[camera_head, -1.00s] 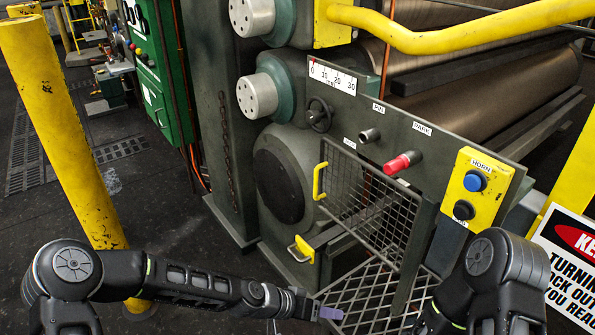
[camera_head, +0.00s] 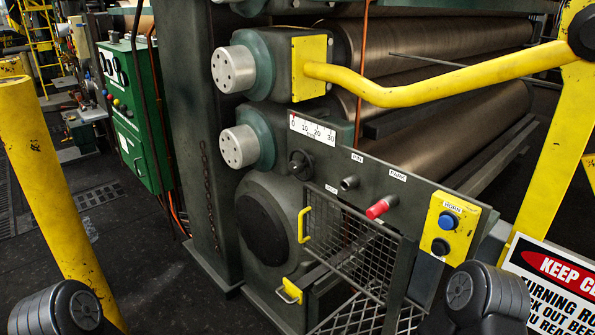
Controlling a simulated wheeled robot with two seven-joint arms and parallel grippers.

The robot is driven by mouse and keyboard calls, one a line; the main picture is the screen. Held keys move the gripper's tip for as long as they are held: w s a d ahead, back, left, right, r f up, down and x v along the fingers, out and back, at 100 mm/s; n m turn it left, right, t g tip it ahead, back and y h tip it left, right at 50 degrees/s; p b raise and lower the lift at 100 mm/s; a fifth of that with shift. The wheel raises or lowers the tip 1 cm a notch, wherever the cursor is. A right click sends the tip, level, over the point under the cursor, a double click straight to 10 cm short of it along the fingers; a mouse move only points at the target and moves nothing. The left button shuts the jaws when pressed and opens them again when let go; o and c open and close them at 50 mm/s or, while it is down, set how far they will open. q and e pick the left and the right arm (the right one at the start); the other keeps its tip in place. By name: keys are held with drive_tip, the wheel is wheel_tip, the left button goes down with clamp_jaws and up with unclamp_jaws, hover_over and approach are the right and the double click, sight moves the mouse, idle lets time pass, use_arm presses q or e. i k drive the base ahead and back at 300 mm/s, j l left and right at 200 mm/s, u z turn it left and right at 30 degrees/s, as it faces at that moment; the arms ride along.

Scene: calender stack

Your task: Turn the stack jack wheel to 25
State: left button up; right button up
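The stack jack wheel is a small black handwheel (camera_head: 301,164) on the grey machine panel, just below the white scale. The scale (camera_head: 312,129) is marked 0, 10, 20, 30, with a small red mark near its 0 end. My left arm shows only as a dark rounded link at the bottom left, and my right arm as dark links at the bottom right. Neither gripper is in the picture. Nothing touches the wheel.
Right of the wheel are a metal pin (camera_head: 348,183), a red-ended knob (camera_head: 380,207) and a yellow horn box (camera_head: 446,227). A mesh guard (camera_head: 350,240) with a yellow handle hangs below. A yellow post (camera_head: 45,200) stands left; a yellow rail (camera_head: 430,90) crosses above.

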sight(296, 166)
drive_tip(key=j+z, duration=0.1)
drive_tip(key=z, duration=0.35)
drive_tip(key=j+z, duration=0.1)
drive_tip(key=z, duration=0.3)
drive_tip(key=i+j+z, duration=0.1)
drive_tip(key=z, duration=0.35)
drive_tip(key=j+z, duration=0.15)
drive_tip(key=z, duration=0.3)
drive_tip(key=j+z, duration=0.1)
drive_tip(key=z, duration=0.3)
drive_tip(key=k+j+z, duration=0.45)
drive_tip(key=j, duration=0.25)
drive_tip(key=k+j+z, duration=0.95)
drive_tip(key=k+j, duration=0.25)
drive_tip(key=k, duration=0.25)
drive_tip(key=k+j, duration=0.3)
drive_tip(key=k, duration=0.2)
